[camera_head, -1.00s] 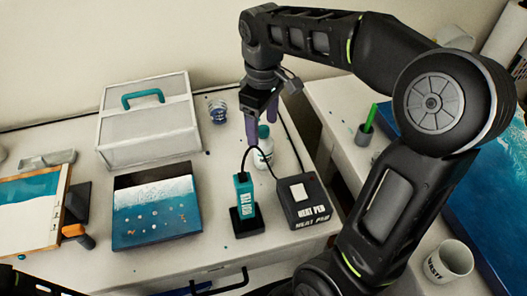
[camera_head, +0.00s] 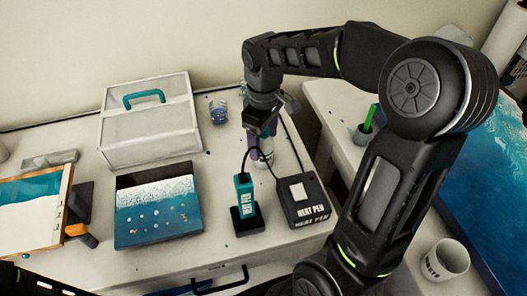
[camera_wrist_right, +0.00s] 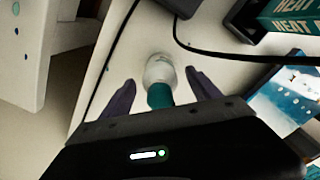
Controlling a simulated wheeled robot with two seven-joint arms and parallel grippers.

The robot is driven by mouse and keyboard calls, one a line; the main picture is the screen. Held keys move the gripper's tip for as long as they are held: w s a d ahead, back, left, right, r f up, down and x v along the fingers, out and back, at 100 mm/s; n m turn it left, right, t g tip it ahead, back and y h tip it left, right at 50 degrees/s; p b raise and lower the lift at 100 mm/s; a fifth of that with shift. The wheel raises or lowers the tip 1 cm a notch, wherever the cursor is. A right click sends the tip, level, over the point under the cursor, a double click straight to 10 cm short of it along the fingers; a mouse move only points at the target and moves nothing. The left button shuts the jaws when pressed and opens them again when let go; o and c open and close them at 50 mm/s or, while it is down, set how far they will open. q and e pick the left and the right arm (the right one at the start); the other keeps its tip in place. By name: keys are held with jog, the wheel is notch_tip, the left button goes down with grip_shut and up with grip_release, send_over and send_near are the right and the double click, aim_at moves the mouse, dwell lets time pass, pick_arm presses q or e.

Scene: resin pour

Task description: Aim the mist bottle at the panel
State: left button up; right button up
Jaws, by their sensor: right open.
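The mist bottle (camera_head: 262,164), white with a teal cap, stands upright on the table behind the heat pen and is mostly hidden by my right gripper in the head view. My right gripper (camera_head: 260,150) points down at it with open purple fingers. In the right wrist view the bottle (camera_wrist_right: 159,75) lies between the two open fingers (camera_wrist_right: 162,88), with a gap on each side. The panel (camera_head: 157,214), blue with a pale band and small spots, lies flat to the left. My left gripper is out of view; only a dark part of my arm shows at the lower left corner.
A teal heat pen (camera_head: 244,196) in its stand and a black heat pen box (camera_head: 302,200), with a looping cable, stand just in front of the bottle. A white case (camera_head: 150,125) and a small glass (camera_head: 218,112) stand behind. A framed picture (camera_head: 30,228) lies at left.

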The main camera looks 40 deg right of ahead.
jog(key=shift+c, duration=0.3)
grip_shut()
dwell(0.4)
